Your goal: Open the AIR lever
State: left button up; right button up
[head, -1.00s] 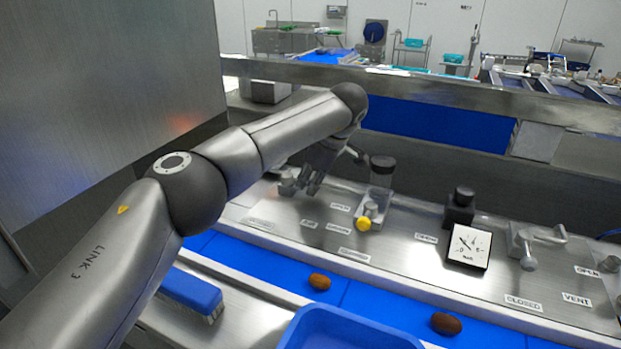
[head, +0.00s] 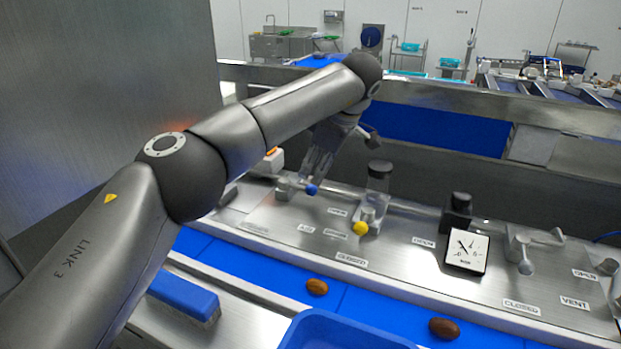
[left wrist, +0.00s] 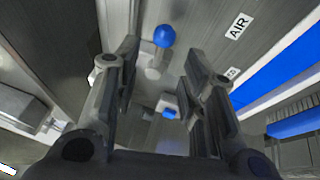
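The AIR lever has a blue knob (head: 312,190) and a metal arm, and stands on the steel panel (head: 270,215) at its left part. The AIR label (head: 306,229) lies in front of it. My left gripper (head: 316,168) is just above and behind the knob in the head view, its fingers pointing down. In the left wrist view the fingers (left wrist: 163,70) are spread with nothing held between them. The blue knob (left wrist: 164,36) shows just beyond the fingertips, and a second blue patch, possibly a reflection, shows lower. Whether a finger touches the lever cannot be told. My right gripper is not in view.
A yellow-knobbed lever (head: 360,228) and a clear cylinder (head: 378,182) stand right of the AIR lever. A gauge (head: 467,251) and the VENT lever (head: 524,250) are farther right. Dates lie on the blue belt (head: 380,305) in front, near a blue brush (head: 185,296).

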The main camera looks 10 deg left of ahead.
pick_arm(q)
jog(key=v, duration=0.5)
jog(key=shift+r, duration=0.1)
jog(key=shift+s, duration=0.1)
dwell(0.9)
